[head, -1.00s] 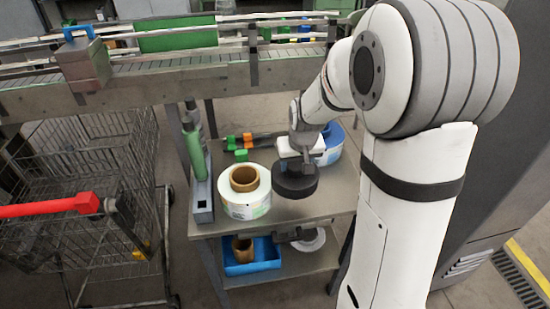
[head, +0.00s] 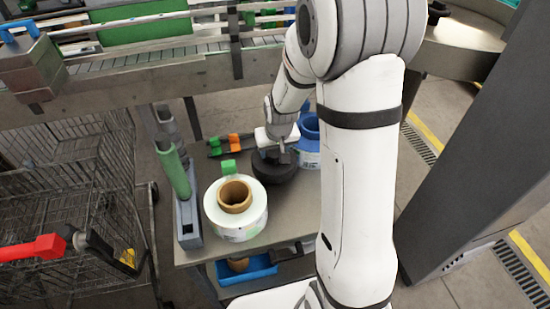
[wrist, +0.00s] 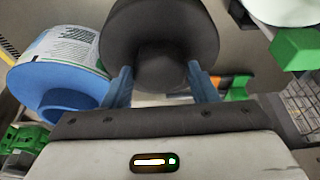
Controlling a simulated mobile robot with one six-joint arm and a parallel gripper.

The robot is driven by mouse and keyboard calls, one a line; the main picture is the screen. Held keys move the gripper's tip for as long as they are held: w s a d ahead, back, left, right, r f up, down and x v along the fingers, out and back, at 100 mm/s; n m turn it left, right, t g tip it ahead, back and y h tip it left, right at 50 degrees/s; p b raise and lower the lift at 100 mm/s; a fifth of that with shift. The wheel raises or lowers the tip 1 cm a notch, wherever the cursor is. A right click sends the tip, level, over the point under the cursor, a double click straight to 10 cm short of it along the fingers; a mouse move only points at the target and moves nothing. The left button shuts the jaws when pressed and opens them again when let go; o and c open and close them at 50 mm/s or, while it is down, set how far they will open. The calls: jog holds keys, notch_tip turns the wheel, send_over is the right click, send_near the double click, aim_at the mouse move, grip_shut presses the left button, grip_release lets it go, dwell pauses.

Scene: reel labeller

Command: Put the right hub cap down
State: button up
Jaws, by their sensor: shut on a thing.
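The hub cap, a black disc (head: 272,171) with a central knob, is at my gripper (head: 283,147) over the rear part of the grey table. In the wrist view the black cap (wrist: 160,22) fills the top middle, its knob between the two blue-grey fingers of my gripper (wrist: 159,72). The gripper is shut on it. The cap's underside is hidden, so I cannot tell whether it touches the table. No second hub cap is clearly visible.
A white reel with a brown core (head: 251,216) stands front left of the cap. A grey holder with a green roll (head: 175,172) edges the table (head: 205,250).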

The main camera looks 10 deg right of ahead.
aim_at(276, 155)
jog(key=shift+s+d+f, duration=0.1)
jog(key=shift+f, duration=1.7)
jog(key=shift+f, duration=0.25)
jog(key=o, duration=1.1)
jog(key=shift+r, duration=0.1)
jog(key=shift+c, duration=0.2)
